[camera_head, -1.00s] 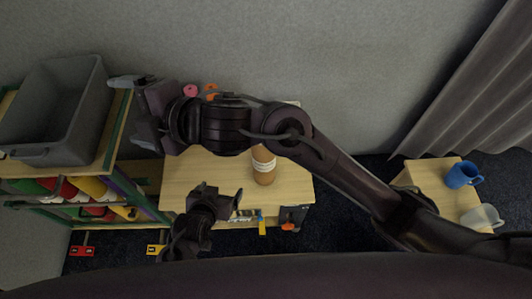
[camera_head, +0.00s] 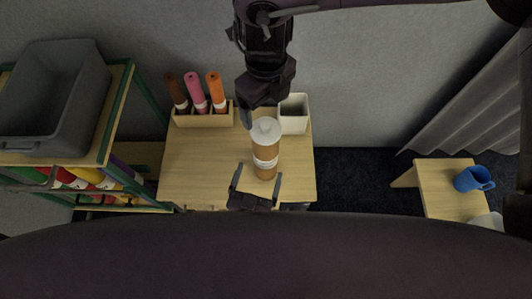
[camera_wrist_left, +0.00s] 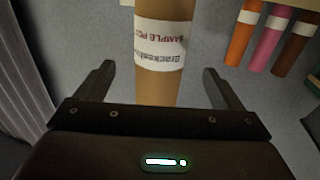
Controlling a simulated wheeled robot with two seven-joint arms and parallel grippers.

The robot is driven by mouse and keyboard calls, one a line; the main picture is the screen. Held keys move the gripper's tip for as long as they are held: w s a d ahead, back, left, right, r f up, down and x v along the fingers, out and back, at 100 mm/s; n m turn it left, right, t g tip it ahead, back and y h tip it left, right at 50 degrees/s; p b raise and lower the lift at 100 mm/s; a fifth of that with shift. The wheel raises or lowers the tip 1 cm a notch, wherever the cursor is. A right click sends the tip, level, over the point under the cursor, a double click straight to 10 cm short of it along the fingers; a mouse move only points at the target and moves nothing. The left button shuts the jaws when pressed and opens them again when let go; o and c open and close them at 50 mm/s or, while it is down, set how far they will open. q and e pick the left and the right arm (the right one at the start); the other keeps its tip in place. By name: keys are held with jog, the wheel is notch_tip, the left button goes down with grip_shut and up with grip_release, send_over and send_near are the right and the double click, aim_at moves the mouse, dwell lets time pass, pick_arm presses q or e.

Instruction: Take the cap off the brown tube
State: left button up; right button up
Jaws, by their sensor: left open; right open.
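A light-brown tube (camera_head: 266,151) with a white label and a pale grey cap (camera_head: 265,130) stands upright on the wooden table. The cap is on its top. My left gripper (camera_head: 257,177) is open at the near side of the tube, low down. In the left wrist view the tube (camera_wrist_left: 158,88) shows between its spread fingers (camera_wrist_left: 160,80), with a gap on each side. My right gripper (camera_head: 262,112) comes down from above, open, just behind and above the cap. One of its fingers is mostly hidden, and I cannot tell whether it touches the cap.
A wooden rack (camera_head: 203,119) with dark brown, pink and orange tubes stands at the table's back left. A white open box (camera_head: 294,114) stands behind the tube on the right. The table's left part (camera_head: 200,165) is clear. A shelf with a grey bin (camera_head: 55,100) is further left.

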aim_at(262, 162)
pick_arm(q)
jog(key=x, duration=0.7)
jog(key=shift+w, duration=0.15)
